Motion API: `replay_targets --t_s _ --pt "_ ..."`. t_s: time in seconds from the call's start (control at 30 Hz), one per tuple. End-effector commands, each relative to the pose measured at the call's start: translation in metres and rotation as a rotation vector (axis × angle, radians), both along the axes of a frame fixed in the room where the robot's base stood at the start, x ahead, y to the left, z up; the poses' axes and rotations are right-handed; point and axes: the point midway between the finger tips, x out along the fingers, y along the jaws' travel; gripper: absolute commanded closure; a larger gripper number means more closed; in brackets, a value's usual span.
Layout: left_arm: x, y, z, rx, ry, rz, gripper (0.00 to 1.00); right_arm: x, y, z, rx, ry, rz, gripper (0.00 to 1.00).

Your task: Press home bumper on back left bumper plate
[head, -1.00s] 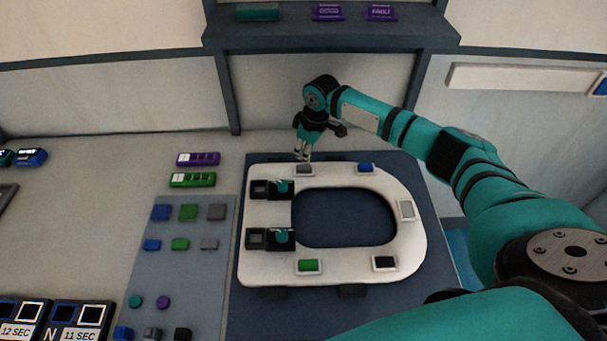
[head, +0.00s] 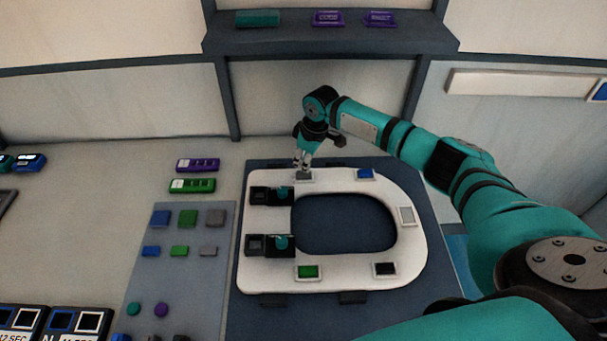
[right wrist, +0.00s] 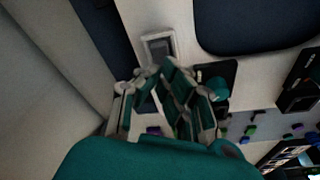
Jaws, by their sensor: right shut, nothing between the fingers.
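The white toilet seat (head: 410,245) lies flat on a dark blue mat. At its back left is a bumper plate with a grey bumper (head: 304,175). The grey bumper in its pale frame also shows in the right wrist view (right wrist: 160,47). My right gripper (head: 302,167) is shut and empty, pointing down at this bumper. In the right wrist view the fingertips (right wrist: 167,68) are beside the plate's near edge. I cannot tell whether they touch it. My left gripper is not in view.
Other seat bumpers are blue (head: 366,174), light grey (head: 406,215), black (head: 385,268) and green (head: 308,272). Two black hinge blocks (head: 262,245) sit on the seat's left side. A grey parts board (head: 215,285) lies to the left. A shelf (head: 330,35) hangs behind.

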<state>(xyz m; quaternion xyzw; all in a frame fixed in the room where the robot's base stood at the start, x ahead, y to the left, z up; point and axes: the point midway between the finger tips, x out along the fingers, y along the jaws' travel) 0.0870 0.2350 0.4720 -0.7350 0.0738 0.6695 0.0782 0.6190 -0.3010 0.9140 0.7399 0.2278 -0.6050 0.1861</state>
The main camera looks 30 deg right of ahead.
Motion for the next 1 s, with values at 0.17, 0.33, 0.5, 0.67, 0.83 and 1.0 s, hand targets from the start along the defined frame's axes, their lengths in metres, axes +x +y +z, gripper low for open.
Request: replay_targets --t_s 0.17,0.33,0.5,0.67,0.83,1.0 --pt "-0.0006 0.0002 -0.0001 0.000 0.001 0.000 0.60 0.0000 -0.0002 0.0000 0.000 0.000 0.000 1.00" --pt "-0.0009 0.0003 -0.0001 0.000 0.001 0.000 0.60 0.0000 -0.0002 0.0001 0.000 0.000 0.000 1.00" --pt "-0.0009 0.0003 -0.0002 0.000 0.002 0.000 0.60 0.0000 -0.0003 0.0000 0.000 0.000 0.000 1.00" --pt "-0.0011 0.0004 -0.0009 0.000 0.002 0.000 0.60 0.0000 -0.0002 -0.0015 0.000 0.000 0.000 1.00" --pt "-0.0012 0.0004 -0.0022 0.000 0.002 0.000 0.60 0.0001 -0.0001 -0.0041 0.000 0.000 0.000 1.00" --pt "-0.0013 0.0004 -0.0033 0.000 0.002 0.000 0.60 0.0001 -0.0002 -0.0066 0.000 0.000 0.000 1.00"
